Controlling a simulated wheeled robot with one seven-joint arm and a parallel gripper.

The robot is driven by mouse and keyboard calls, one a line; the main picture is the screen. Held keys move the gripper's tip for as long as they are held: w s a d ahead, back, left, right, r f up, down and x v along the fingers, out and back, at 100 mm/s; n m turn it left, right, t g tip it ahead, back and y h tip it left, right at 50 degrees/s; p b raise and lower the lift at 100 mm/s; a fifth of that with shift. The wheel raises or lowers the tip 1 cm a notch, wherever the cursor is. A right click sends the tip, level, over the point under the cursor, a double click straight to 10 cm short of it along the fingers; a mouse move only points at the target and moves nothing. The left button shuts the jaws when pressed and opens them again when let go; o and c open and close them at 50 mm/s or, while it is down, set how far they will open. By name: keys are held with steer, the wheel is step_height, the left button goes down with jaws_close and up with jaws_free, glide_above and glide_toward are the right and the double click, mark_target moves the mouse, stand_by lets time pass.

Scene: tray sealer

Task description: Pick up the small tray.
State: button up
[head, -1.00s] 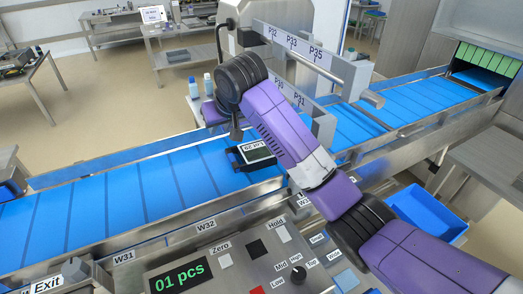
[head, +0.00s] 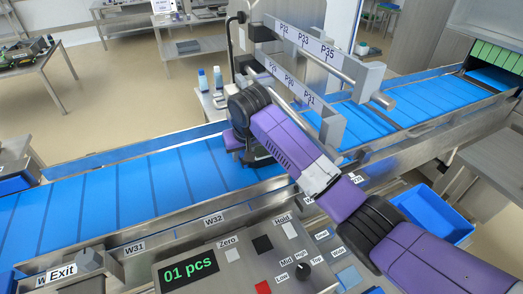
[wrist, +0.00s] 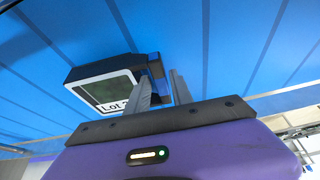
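The small tray (wrist: 86,72) lies on the blue conveyor belt in the wrist view. It is dark, with a pale-edged top and a label starting "Lot". My gripper (wrist: 158,82) is at the tray's right end, with one finger in front of the tray and the other just right of its dark end piece. The fingers stand apart, with part of that end piece showing between them. I cannot tell whether they touch it. In the head view my arm reaches down to the belt and hides most of the tray and the fingertips.
The blue conveyor (head: 130,195) runs across the view between metal rails. A labelled bracket frame (head: 310,50) stands over the belt close to my arm. A control panel (head: 235,265) reading "01 pcs" is in front. A blue bin (head: 435,215) is at the right.

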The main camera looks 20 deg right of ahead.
steer(key=shift+f, duration=0.1)
steer(key=shift+c, duration=0.2)
jaws_close()
